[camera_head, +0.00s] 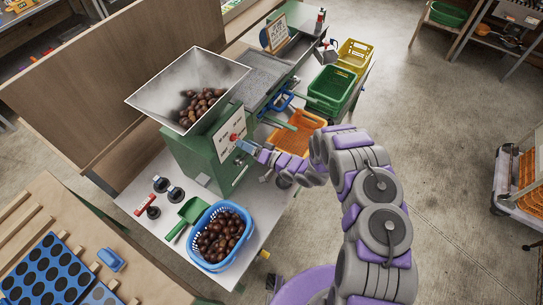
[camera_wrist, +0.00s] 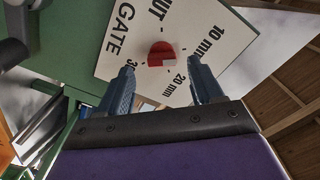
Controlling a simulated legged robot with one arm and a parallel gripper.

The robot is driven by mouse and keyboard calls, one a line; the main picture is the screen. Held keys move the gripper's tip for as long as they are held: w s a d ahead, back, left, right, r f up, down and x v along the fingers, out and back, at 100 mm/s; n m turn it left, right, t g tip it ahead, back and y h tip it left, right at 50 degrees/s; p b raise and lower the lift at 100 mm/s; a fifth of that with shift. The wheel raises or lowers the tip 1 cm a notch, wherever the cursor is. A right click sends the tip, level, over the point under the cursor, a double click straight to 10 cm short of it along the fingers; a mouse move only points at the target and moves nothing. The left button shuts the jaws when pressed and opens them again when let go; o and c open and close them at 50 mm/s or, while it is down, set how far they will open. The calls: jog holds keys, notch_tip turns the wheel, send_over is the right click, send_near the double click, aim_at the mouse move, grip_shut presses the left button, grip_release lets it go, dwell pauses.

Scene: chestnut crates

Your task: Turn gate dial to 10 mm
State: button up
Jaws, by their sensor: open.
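The gate dial (camera_wrist: 161,54) is a small red knob on a white plate (camera_wrist: 118,62) marked GATE, 10 mm, 20 mm and, partly cut off or covered, other settings. A pale patch shows on the knob's lower right side, roughly toward the 20 mm mark; I cannot tell its exact setting. In the head view the dial (camera_head: 234,137) is on the front of the green hopper machine (camera_head: 205,160). My gripper (camera_wrist: 161,66) is open, its two blue fingers either side of the knob in the wrist view. Contact cannot be told. In the head view my gripper (camera_head: 241,146) is close beside the dial.
A metal hopper (camera_head: 150,98) with chestnuts tops the machine. A blue basket (camera_head: 205,258) of chestnuts, a green scoop (camera_head: 190,212) and black knobs stand on the bench below. Orange (camera_head: 292,140), green (camera_head: 331,88) and yellow (camera_head: 356,53) crates stand behind.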

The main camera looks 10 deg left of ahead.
jog(key=v, duration=1.4)
jog(key=shift+d+b, duration=0.3)
jog(key=shift+d, duration=0.05)
